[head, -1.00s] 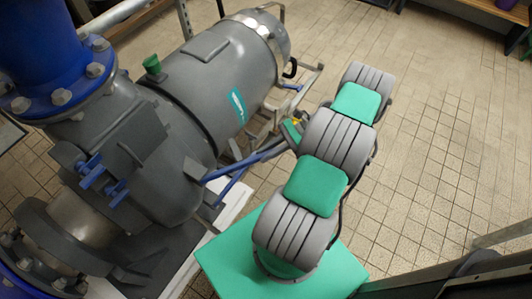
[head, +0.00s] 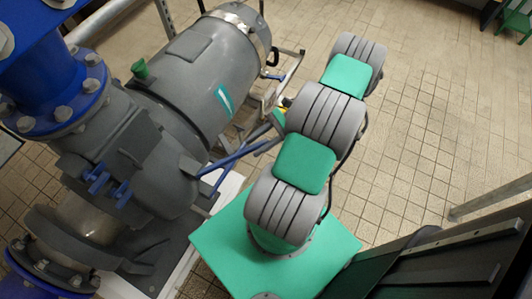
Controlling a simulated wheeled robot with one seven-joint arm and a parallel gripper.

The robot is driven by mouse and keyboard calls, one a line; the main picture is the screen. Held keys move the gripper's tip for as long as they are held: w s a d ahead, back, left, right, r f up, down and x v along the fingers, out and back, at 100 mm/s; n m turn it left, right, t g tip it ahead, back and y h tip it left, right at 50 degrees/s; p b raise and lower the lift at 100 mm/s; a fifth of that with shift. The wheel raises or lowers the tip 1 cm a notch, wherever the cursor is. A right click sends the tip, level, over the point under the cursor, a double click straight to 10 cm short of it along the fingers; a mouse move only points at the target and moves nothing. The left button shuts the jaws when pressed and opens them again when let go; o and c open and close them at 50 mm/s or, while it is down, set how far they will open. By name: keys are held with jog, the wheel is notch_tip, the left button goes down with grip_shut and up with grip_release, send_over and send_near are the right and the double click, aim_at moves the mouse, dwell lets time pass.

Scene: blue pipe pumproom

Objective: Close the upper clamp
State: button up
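Two small blue fittings sit on the side of the grey pump body in the head view and look like clamps. The upper-left one (head: 96,180) is just above the lower-right one (head: 121,192). Whether either is open or shut is too small to tell. My arm stands on the right, bent over its green base, with nothing of it near these fittings. My gripper cannot be made out for certain, as the arm's thick joints cover the area behind them. Two thin blue bars (head: 235,156) run between the arm and the pump; what they belong to is unclear.
The large grey motor (head: 205,75) with a green cap (head: 140,70) fills the upper left. A blue flanged pipe (head: 60,90) rises at the left. A metal frame (head: 290,68) stands behind the motor. Tiled floor (head: 430,110) at the right is largely clear.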

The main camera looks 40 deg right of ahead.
jog(key=s+a+r+p, duration=0.4)
jog(key=s+r+p, duration=0.1)
jog(key=s, duration=0.4)
jog(key=shift+s+a+r, duration=0.15)
jog(key=shift+s+r, duration=0.1)
jog(key=shift+c, duration=0.5)
